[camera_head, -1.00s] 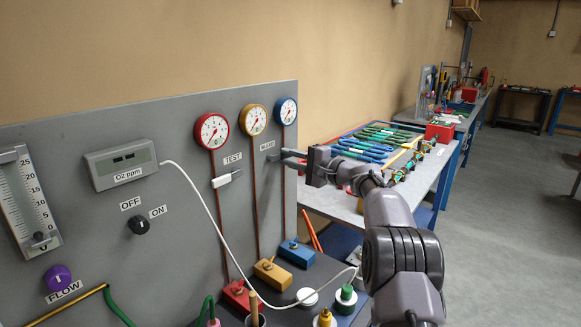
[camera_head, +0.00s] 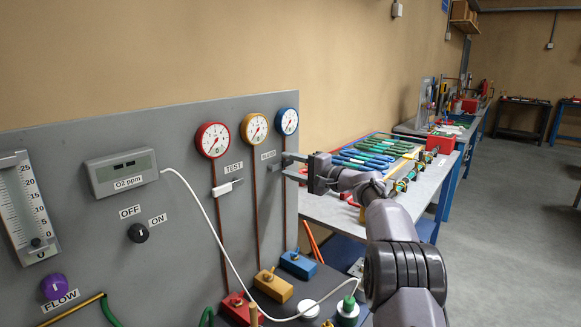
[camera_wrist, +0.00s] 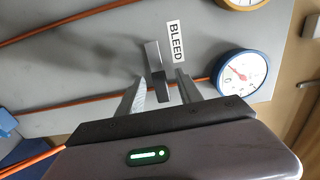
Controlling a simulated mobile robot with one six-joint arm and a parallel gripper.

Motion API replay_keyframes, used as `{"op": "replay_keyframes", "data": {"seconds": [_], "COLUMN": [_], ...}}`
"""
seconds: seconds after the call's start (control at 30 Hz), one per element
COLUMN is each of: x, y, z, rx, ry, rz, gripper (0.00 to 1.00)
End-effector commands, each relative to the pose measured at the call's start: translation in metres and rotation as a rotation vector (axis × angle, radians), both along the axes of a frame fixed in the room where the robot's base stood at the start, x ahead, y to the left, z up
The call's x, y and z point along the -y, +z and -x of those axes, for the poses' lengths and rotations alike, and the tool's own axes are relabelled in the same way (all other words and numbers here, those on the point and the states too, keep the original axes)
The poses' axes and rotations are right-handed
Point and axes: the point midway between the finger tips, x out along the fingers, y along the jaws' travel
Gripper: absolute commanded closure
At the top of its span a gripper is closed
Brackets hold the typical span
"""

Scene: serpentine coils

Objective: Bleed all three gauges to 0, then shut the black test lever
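Three round gauges hang on the grey panel: red (camera_head: 213,140), yellow (camera_head: 254,128) and blue (camera_head: 286,121). The blue one also shows in the wrist view (camera_wrist: 239,76); the needles are too small to read surely. A pale lever (camera_head: 228,187) sits under the TEST label; I see no clearly black lever there. In the wrist view a grey bleed lever (camera_wrist: 154,68) stands beside the BLEED label. My gripper (camera_wrist: 160,92) is open, one finger on each side of this lever. Contact cannot be told. In the head view my gripper (camera_head: 287,165) is at the panel below the blue gauge.
Red (camera_head: 235,307), yellow (camera_head: 272,285) and blue (camera_head: 298,264) blocks stand on the ledge below the gauges. A white cable loops across the panel from the O2 meter (camera_head: 121,171). A workbench (camera_head: 415,202) with coloured tubes stands behind my arm.

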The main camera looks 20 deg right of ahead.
Motion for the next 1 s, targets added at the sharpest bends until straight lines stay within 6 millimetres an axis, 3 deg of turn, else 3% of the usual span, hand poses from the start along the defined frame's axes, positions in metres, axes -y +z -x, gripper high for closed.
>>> {"op": "replay_keyframes", "data": {"seconds": [0.23,0.37,0.7,0.83,1.0], "x": [0.001,0.011,0.074,0.092,0.102], "y": [0.000,0.000,0.003,0.002,0.001], "z": [0.001,0.013,0.100,0.125,0.140], "rx": [-0.001,-0.002,-0.002,-0.002,0.000], "ry": [0.000,-0.002,-0.004,-0.003,-0.001], "rz": [-0.001,-0.001,-0.002,-0.002,0.000], "gripper": [0.58,0.58,0.58,0.58,0.58]}}
